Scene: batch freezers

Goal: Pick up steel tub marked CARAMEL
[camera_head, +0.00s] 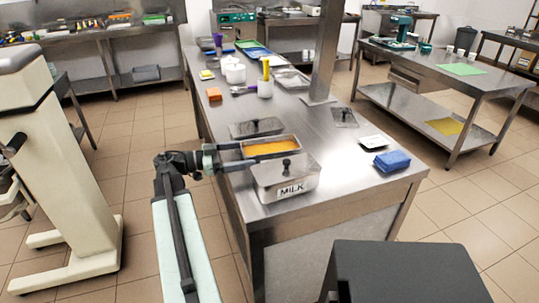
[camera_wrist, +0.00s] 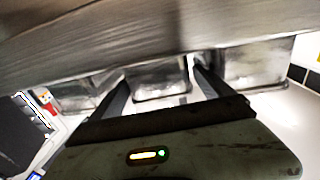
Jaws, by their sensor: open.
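A steel tub with orange contents (camera_head: 262,157) is on the steel counter in the head view, its top uncovered. I can read no CARAMEL mark on it. My gripper (camera_head: 232,153) is at its left side, jaws open. In the wrist view my gripper (camera_wrist: 161,76) has its two dark fingers spread on either side of the middle steel tub (camera_wrist: 158,90). Whether the fingers touch the tub I cannot tell.
A lidded tub marked MILK (camera_head: 290,188) stands close in front of the orange-filled one; a dark lidded tub (camera_head: 255,128) is just behind. The wrist view shows tubs at left (camera_wrist: 88,95) and right (camera_wrist: 262,62).

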